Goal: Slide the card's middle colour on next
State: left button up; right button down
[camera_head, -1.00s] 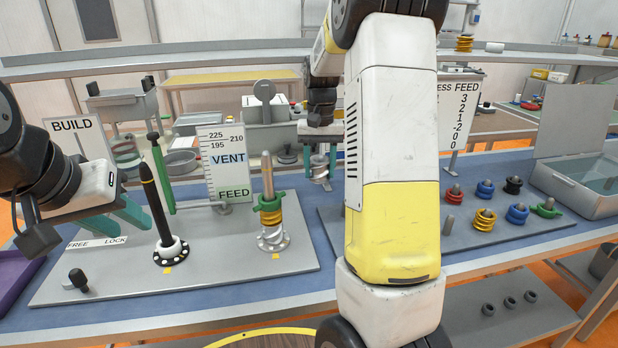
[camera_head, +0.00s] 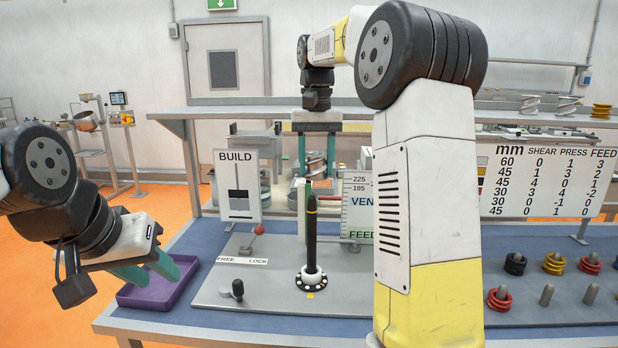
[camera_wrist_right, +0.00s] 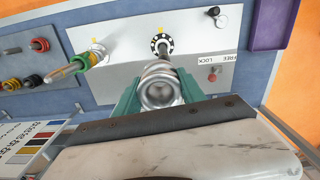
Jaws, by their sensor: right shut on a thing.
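My right gripper (camera_head: 318,160) is shut on a silver screw element (camera_head: 316,166), held up behind the dark shaft. In the right wrist view the silver element (camera_wrist_right: 161,90) sits between the teal fingers, its bore facing the camera. The dark shaft (camera_head: 311,235) stands upright from a black and white flange (camera_head: 311,280) on the grey plate. The BUILD card (camera_head: 238,187) shows a thin stem above a grey and a black area. My left gripper (camera_head: 148,272) hangs at the left over the purple tray, its fingers apart and empty.
A red-knobbed lever (camera_head: 259,230) and a black knob (camera_head: 238,288) are on the plate. Coloured rings (camera_head: 554,263) stand right. My right arm hides part of the gauge board (camera_head: 358,205).

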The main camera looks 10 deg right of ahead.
jog(key=shift+a+r, duration=0.2)
jog(key=shift+a, duration=0.35)
send_over(312, 223)
jog(key=w, duration=0.1)
jog(key=shift+w+d+f, duration=0.1)
jog(key=shift+f, duration=1.65)
jog(key=shift+w+d+f, duration=0.1)
jog(key=shift+f, duration=1.65)
jog(key=shift+f, duration=4.55)
jog(key=c, duration=0.6)
grip_release()
jog(key=shift+a, duration=0.1)
notch_tip(312, 223, up, 8)
jog(key=shift+f, duration=0.15)
